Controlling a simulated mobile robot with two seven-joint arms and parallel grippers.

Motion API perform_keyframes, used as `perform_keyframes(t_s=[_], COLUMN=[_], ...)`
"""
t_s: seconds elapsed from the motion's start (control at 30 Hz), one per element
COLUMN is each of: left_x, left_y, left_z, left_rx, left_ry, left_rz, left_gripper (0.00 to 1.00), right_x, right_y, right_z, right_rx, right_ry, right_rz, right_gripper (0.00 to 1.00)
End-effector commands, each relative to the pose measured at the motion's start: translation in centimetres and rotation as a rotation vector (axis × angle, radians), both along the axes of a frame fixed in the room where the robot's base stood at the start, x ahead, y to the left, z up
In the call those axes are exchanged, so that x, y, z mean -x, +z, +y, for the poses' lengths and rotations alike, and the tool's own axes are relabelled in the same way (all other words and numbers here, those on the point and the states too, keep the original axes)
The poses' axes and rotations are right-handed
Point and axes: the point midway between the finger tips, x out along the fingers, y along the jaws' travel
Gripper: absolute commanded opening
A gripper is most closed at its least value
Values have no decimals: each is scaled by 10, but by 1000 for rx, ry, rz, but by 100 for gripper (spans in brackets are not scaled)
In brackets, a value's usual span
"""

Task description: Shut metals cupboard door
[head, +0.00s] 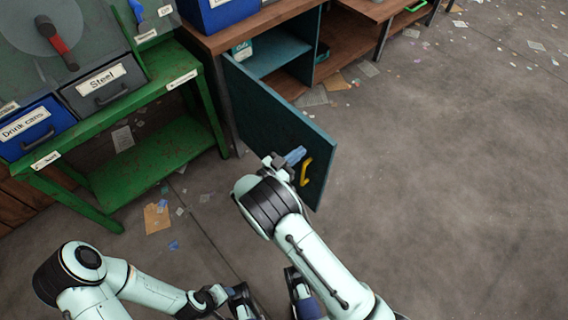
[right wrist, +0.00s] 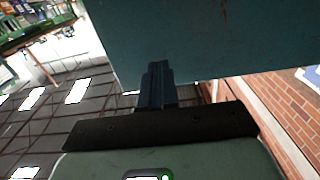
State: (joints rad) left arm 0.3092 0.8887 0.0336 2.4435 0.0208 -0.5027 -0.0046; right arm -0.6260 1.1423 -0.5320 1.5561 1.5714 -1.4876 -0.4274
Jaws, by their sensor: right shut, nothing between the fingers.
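The teal cupboard door (head: 272,121) stands wide open, swung out from the wooden bench, with a yellow handle (head: 306,171) near its free edge. Behind it the cupboard's teal interior (head: 277,52) shows. My right gripper (head: 293,157) is shut and empty, beside the door's handle-side face, just left of the handle. In the right wrist view the shut fingers (right wrist: 156,84) point at the teal door panel (right wrist: 205,38); whether they touch it I cannot tell. My left gripper (head: 243,301) is low at the bottom edge, away from the door, its jaws unclear.
A green workbench (head: 150,168) with a grey Steel drawer (head: 102,87) and a blue Drink cans drawer (head: 35,128) stands at the left. Paper scraps lie on the floor. The concrete floor (head: 440,190) right of the door is open.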

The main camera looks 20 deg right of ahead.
Motion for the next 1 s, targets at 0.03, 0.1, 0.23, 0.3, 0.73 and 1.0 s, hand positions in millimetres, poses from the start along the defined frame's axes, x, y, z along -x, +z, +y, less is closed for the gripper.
perform_keyframes(t_s=[0.03, 0.1, 0.23, 0.3, 0.73, 1.0], left_x=[-2, -3, -6, -6, -7, -8], left_y=[-2, -3, -5, -5, -5, -6], left_z=[1, 2, 3, 3, 3, 4], left_rx=[-2, -4, -7, -8, -8, -9], left_ry=[2, 4, 7, 7, 7, 8], left_rz=[-4, -8, -14, -16, -17, -20], left_gripper=[43, 43, 43, 43, 43, 43], right_x=[-3, -7, -12, -14, -15, -25], right_y=[-1, -1, -1, 0, 0, 0], right_z=[-9, -18, -29, -32, -35, -69], right_rx=[1, 1, 0, 1, 0, 2], right_ry=[-2, -2, 0, 0, 2, 61], right_rz=[0, 0, 0, 0, 0, 2], right_gripper=[0, 0, 0, 0, 0, 0])
